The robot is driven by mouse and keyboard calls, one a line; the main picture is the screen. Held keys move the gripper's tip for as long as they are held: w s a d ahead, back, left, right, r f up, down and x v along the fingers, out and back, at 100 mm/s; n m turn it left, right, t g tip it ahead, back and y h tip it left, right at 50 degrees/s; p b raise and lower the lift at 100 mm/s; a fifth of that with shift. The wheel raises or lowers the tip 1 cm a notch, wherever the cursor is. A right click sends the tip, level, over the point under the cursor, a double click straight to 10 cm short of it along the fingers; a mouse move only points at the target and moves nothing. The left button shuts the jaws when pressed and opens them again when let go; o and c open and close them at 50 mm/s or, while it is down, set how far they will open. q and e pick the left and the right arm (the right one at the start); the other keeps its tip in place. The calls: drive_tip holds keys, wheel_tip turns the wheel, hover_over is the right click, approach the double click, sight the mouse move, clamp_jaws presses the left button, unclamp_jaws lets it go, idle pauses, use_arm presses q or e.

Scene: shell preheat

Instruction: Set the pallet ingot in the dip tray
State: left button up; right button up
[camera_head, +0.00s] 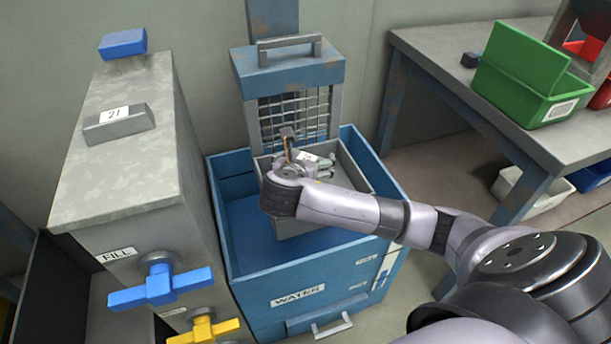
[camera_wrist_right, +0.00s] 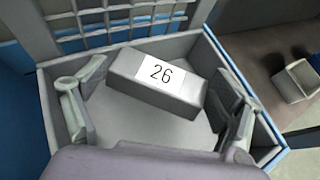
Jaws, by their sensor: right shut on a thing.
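The grey ingot labelled 26 (camera_wrist_right: 158,80) lies across the middle of the right wrist view, between the two fingers of my right gripper (camera_wrist_right: 162,108). My right gripper (camera_head: 300,158) is shut on it. In the head view, only part of the ingot (camera_head: 308,156) with its white label shows beside the gripper. The ingot is inside the grey dip tray (camera_head: 358,172), within the walls; the tray floor (camera_wrist_right: 140,118) shows around it. I cannot tell whether it touches the floor. My left gripper is not in view.
The tray sits in the blue water tank (camera_head: 255,262), below a mesh guard (camera_head: 290,117). A grey cabinet (camera_head: 130,185) at left carries another ingot (camera_head: 118,123) and a blue block (camera_head: 123,43). A bench (camera_head: 440,70) at right holds a green bin (camera_head: 530,85).

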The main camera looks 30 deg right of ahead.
drive_tip(key=shift+f, duration=0.6)
wheel_tip(320, 180, down, 3)
drive_tip(key=shift+f+b, duration=0.1)
drive_tip(key=shift+b, duration=0.65)
use_arm(q)
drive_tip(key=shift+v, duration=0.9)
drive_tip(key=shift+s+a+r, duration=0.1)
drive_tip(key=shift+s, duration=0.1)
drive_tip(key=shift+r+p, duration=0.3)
drive_tip(key=shift+p, duration=0.2)
use_arm(e)
drive_tip(key=shift+f, duration=0.4)
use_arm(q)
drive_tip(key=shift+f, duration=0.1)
use_arm(e)
drive_tip(key=shift+f, duration=0.1)
drive_tip(key=o, duration=1.8)
drive_tip(key=shift+f, duration=0.1)
